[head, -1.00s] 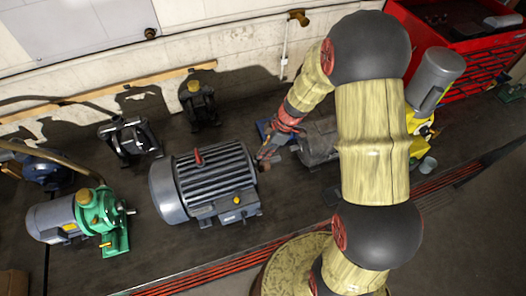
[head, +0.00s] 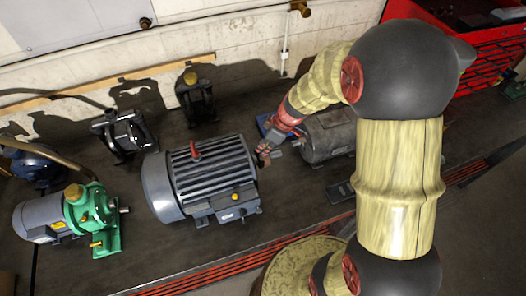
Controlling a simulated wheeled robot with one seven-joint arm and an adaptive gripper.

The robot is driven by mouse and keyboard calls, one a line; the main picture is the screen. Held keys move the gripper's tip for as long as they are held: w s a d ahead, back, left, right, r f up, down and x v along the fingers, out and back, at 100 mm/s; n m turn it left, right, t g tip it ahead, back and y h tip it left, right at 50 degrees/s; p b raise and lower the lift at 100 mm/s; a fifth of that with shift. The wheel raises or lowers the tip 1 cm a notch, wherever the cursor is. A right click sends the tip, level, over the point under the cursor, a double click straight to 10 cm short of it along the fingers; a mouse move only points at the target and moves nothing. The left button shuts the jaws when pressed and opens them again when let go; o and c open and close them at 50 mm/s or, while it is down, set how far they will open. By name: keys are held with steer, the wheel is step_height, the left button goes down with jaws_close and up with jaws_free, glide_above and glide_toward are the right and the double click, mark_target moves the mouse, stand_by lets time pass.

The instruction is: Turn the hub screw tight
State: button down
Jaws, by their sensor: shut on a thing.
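A big grey finned motor (head: 202,178) with a red tag on top lies on the dark bench, its right end facing my gripper (head: 266,153). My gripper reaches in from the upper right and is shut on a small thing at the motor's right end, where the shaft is. The hub and its screw are too small and too covered by the fingers to make out. I cannot tell whether the held thing is the screw itself or a tool.
A smaller dark grey motor (head: 328,136) lies just right of my gripper, partly behind my arm. A green pump (head: 92,215) stands at left. Two black stands (head: 124,133) (head: 196,97) are behind the big motor. A red tool chest (head: 474,62) is at the upper right.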

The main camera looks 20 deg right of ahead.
steer(key=m, duration=0.2)
steer(key=m+h+b, duration=0.1)
steer(key=shift+s+a+m+t, duration=0.15)
steer(key=shift+a+m+t, duration=0.05)
steer(key=shift+m+t, duration=0.2)
steer(key=shift+a+r+m+t+h+p, duration=0.1)
steer(key=shift+r+m+t+h+p, duration=0.1)
steer(key=shift+m+p, duration=0.4)
steer(key=shift+r+m+t+h+p, duration=0.1)
steer(key=shift+m+h+p, duration=0.1)
steer(key=shift+m+p, duration=0.35)
steer(key=m+h+p, duration=0.1)
steer(key=m+p, duration=0.2)
steer(key=p, duration=0.3)
steer(key=shift+a+r+p, duration=0.1)
steer(key=shift+a+p, duration=0.05)
steer(key=shift+p, duration=0.25)
steer(key=shift+m+h+p, duration=0.3)
steer(key=shift+m+p, duration=0.25)
steer(key=shift+p, duration=0.55)
steer(key=shift+f+m+p, duration=0.25)
steer(key=shift+m+p, duration=0.25)
steer(key=shift+p, duration=0.95)
steer(key=c, duration=2.1)
jaws_free()
steer(key=shift+f+b, duration=0.3)
steer(key=shift+b, duration=0.95)
